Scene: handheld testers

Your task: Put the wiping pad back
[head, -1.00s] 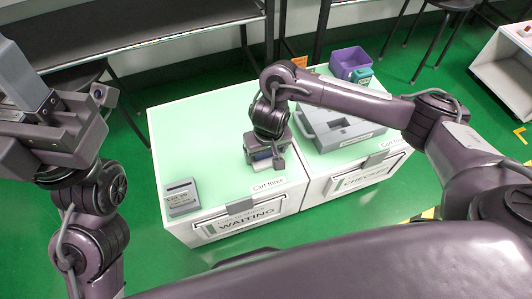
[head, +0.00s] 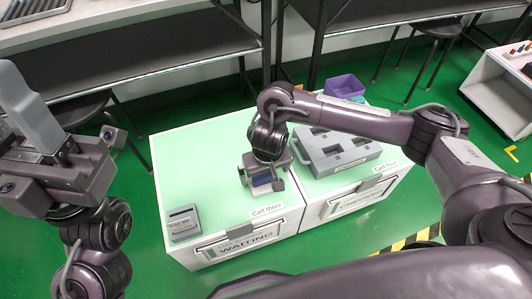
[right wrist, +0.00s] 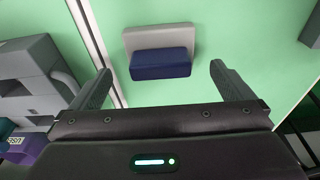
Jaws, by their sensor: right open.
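The wiping pad (right wrist: 160,62), a block with a dark blue front and a grey back, lies on the pale green cart top in the right wrist view. My right gripper (right wrist: 160,72) is open, its fingers on either side of the pad and apart from it in that view. In the head view my right gripper (head: 262,184) points down over the left cart, with the blue of the pad (head: 263,177) partly hidden between its fingers. My left gripper (head: 60,140) is raised at the left edge, away from the carts; its jaw opening is unclear.
Signs read WAITING and Cart three on the left cart. Green top around the pad is clear.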

